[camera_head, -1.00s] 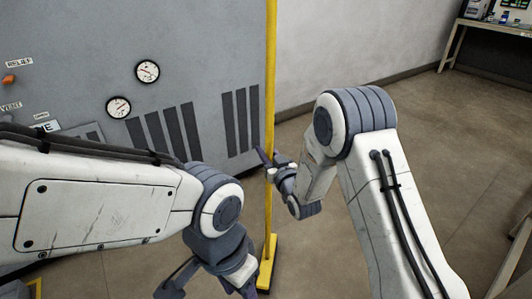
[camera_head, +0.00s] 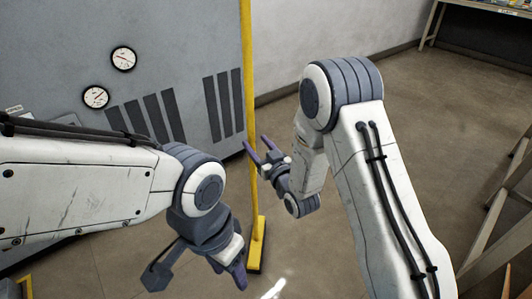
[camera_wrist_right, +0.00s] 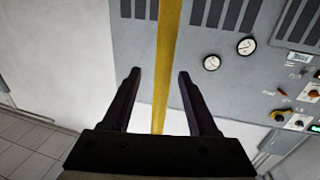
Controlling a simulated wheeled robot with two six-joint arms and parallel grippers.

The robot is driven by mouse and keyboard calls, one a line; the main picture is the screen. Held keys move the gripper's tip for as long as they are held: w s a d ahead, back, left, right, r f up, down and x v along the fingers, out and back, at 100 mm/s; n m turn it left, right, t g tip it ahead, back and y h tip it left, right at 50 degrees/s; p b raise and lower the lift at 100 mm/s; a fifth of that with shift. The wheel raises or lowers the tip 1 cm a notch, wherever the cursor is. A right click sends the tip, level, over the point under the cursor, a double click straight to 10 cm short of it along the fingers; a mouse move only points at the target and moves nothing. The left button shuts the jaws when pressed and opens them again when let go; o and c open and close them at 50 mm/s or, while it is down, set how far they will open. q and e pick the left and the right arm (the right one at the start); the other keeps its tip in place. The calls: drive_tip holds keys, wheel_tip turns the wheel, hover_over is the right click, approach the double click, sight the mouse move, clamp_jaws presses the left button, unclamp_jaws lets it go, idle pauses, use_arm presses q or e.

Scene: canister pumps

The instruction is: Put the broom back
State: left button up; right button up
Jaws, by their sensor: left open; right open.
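The broom stands upright, with a long yellow handle (camera_head: 249,95) and a yellow head (camera_head: 257,240) on the floor, in front of the grey cabinet. My right gripper (camera_head: 257,147) is open beside the handle, its fingertips pointing toward it. In the right wrist view the handle (camera_wrist_right: 166,60) runs between the two spread fingers (camera_wrist_right: 159,73); nothing is clamped, and I cannot tell whether a finger touches it. My left gripper (camera_head: 198,280) is open and empty, low and left of the broom head.
The grey cabinet (camera_head: 180,60) with gauges (camera_head: 123,58) and vent slots stands behind the broom. A table (camera_head: 470,4) is at the far upper right, and a frame-like structure (camera_head: 490,220) stands at the right edge. Bare floor (camera_head: 430,110) lies right of the broom.

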drive_tip(key=s+d+r+n+g+h, duration=0.1)
drive_tip(key=s+g, duration=0.4)
drive_tip(key=s, duration=0.7)
drive_tip(key=s+d+r+g+h, duration=0.1)
drive_tip(key=s+g+h, duration=0.2)
drive_tip(key=s, duration=0.9)
drive_tip(key=s+d+r+n+g+h, duration=0.1)
drive_tip(key=s+g+h, duration=0.1)
drive_tip(key=s+g, duration=0.6)
drive_tip(key=s, duration=0.5)
drive_tip(key=shift+d+r+n, duration=0.25)
drive_tip(key=shift+r+n, duration=0.05)
wheel_tip(320, 180, up, 34)
drive_tip(key=p, duration=3.4)
drive_tip(key=shift+f, duration=0.15)
